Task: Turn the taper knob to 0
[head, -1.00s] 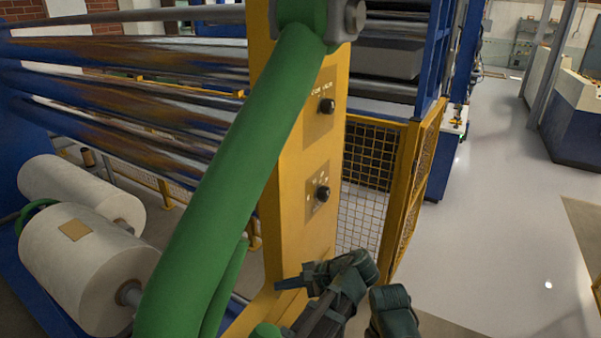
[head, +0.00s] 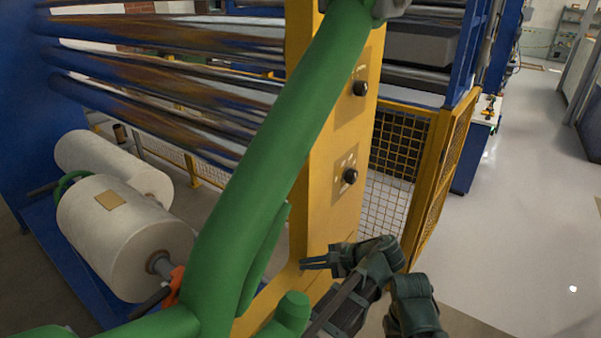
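Two small round black knobs sit on plates on the yellow machine post, an upper knob (head: 360,88) and a lower knob (head: 350,176). Their labels are too small to read, so I cannot tell which is the taper knob or where either points. My dark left gripper (head: 315,262) is below the lower knob, near the foot of the post, apart from both knobs. Its thin tips point left and look close together; nothing shows between them. I cannot tell its opening. My thick green arm crosses in front of the post. My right gripper is not in view.
A yellow mesh guard (head: 440,180) stands right of the post. White film rolls (head: 125,235) lie at the left, under long shiny rollers (head: 150,75). The grey floor (head: 520,230) at the right is open.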

